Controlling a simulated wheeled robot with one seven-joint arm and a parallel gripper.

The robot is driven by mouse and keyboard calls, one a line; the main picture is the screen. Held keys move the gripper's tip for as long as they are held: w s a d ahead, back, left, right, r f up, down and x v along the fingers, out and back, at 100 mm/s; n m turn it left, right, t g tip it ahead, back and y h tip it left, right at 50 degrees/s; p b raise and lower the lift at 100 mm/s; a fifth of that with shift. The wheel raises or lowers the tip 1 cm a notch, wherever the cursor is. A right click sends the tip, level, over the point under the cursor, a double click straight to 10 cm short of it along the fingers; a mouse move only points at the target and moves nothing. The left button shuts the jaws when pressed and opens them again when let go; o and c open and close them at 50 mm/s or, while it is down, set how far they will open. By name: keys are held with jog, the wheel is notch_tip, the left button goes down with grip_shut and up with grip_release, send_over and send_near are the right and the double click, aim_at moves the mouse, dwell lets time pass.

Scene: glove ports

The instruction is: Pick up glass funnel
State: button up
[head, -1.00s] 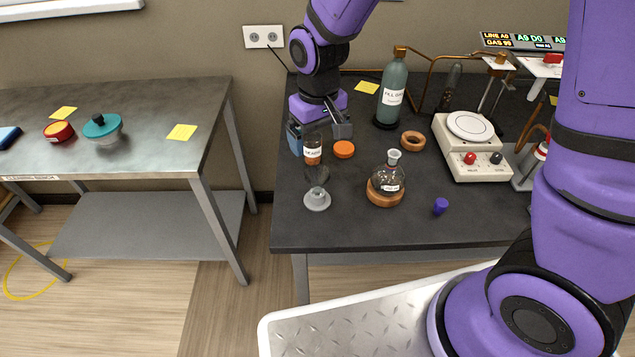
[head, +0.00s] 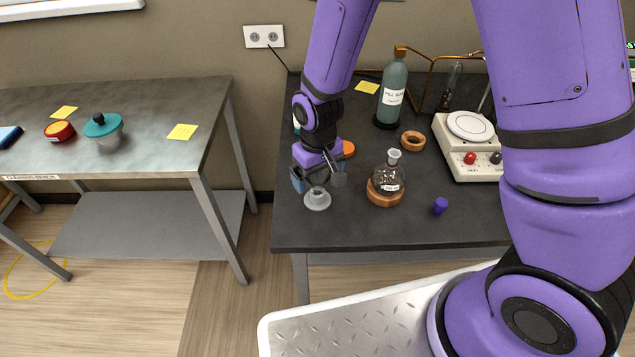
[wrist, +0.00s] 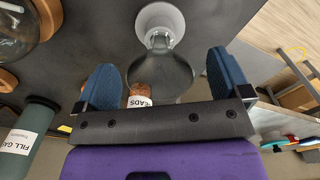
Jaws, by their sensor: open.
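The glass funnel is a dark see-through cone sitting on a pale grey stand (head: 317,200) near the front left of the dark bench. In the wrist view the funnel (wrist: 165,82) lies between my blue fingers, its narrow end toward the stand (wrist: 160,19). My gripper (head: 318,180) is open and straddles the funnel, with a gap visible on each side; it also shows in the wrist view (wrist: 165,78). In the head view my fingers and wrist hide much of the funnel.
A round flask on a cork ring (head: 385,193) stands close to the right. A jar of beads (wrist: 139,95) is just behind the funnel. The bench's front edge is clear.

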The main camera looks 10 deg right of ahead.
jog(key=shift+f, duration=0.2)
jog(key=c, duration=1)
jog(key=shift+r, duration=0.1)
